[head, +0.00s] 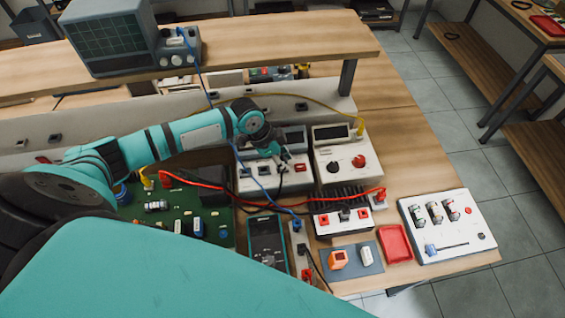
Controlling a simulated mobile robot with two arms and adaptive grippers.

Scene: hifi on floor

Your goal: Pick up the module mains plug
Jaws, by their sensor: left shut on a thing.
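My left gripper (276,156) reaches in from the left over the front of a grey bench instrument (246,182). It is shut on a small dark thing, which I take to be the module mains plug. The fingers hide most of it. A thin black cord (281,183) runs down from the fingertips. I cannot tell whether the plug touches the instrument or is clear of it. My right gripper is not in view.
A second instrument (342,175) stands to the right. A green circuit board (215,222), a multimeter (267,243), a red tray (395,243) and a white switch panel (447,226) lie in front. Red, blue and yellow leads cross the bench. A shelf (270,40) overhangs behind.

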